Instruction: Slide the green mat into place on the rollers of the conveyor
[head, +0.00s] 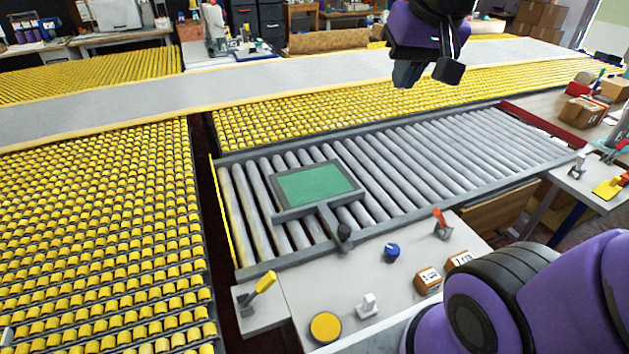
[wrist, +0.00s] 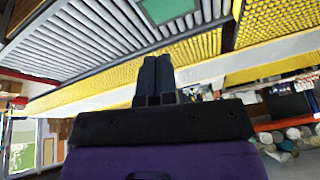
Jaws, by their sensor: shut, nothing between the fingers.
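The green mat (head: 315,184) lies flat on the grey rollers of the conveyor (head: 420,165), towards their left end. A grey frame (head: 347,165) surrounds it. A grey bar with a short handle (head: 328,219) and dark knob runs along its front side. The mat also shows at the top edge of the wrist view (wrist: 168,8), partly cut off. My gripper (head: 405,80) is in the air above the far side of the conveyor, up and right of the mat and well apart from it. Its fingers (wrist: 156,62) are together and hold nothing.
A red bar (head: 545,125) closes the conveyor's right end and a yellow strip (head: 222,210) its left. A front table holds a blue knob (head: 392,251), a red lever (head: 440,220), a yellow lever (head: 265,283) and small boxes (head: 428,280). Rollers right of the mat are clear.

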